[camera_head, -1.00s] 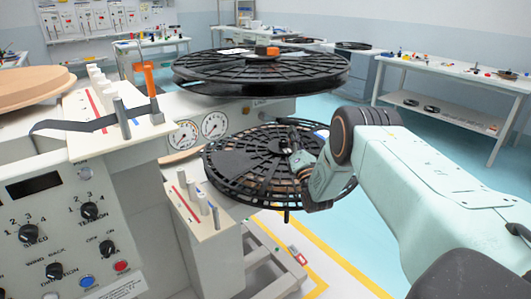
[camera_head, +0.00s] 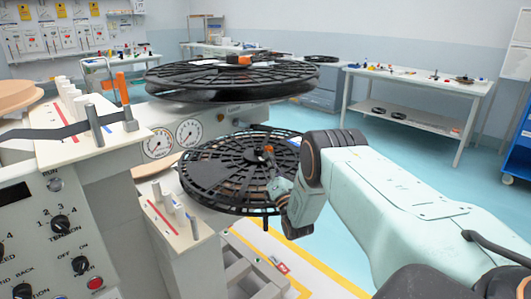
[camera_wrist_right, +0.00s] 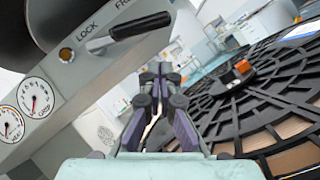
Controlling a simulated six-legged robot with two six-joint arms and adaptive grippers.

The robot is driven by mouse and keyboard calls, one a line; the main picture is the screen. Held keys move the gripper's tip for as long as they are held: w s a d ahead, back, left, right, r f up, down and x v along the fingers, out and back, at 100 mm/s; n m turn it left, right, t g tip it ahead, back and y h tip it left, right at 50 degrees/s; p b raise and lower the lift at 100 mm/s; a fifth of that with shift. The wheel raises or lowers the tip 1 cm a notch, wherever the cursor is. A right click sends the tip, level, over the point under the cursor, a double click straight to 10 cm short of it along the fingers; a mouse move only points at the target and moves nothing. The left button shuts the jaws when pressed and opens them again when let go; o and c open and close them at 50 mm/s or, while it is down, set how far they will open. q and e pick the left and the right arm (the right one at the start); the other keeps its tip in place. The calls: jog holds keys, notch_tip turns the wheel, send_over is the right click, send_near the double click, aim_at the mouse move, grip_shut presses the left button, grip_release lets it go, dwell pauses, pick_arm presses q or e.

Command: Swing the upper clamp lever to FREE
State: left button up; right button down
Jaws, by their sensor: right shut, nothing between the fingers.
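The clamp lever (camera_wrist_right: 138,26) has a black handle on a metal arm and shows in the right wrist view, on a pale panel marked LOCK and FREE. Its handle points right and slightly up, under the FREE label. I cannot make it out in the head view. My right gripper (camera_head: 272,178) is shut and empty, in front of the lower black reel (camera_head: 215,172) in the head view. In the right wrist view its fingers (camera_wrist_right: 160,68) are together, below and right of the lever handle and apart from it. My left gripper is not in view.
The upper black reel (camera_head: 190,77) lies above two gauges (camera_head: 173,140). An orange hub piece (camera_wrist_right: 240,68) sits on the reel right of my fingers. The control panel (camera_head: 50,225) stands at left. A white bench (camera_head: 415,85) is at the back right, with open floor before it.

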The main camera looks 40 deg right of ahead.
jog(key=s+f, duration=0.2)
jog(key=s, duration=0.1)
jog(key=s+f, duration=0.1)
jog(key=s, duration=0.1)
jog(key=shift+a+f+p, duration=0.1)
jog(key=shift+f+p, duration=0.05)
jog(key=shift+p, duration=0.15)
jog(key=shift+s+a+f, duration=0.15)
jog(key=shift+s+f, duration=0.05)
jog(key=shift+s, duration=0.2)
jog(key=shift+f, duration=0.1)
jog(key=shift+s, duration=0.1)
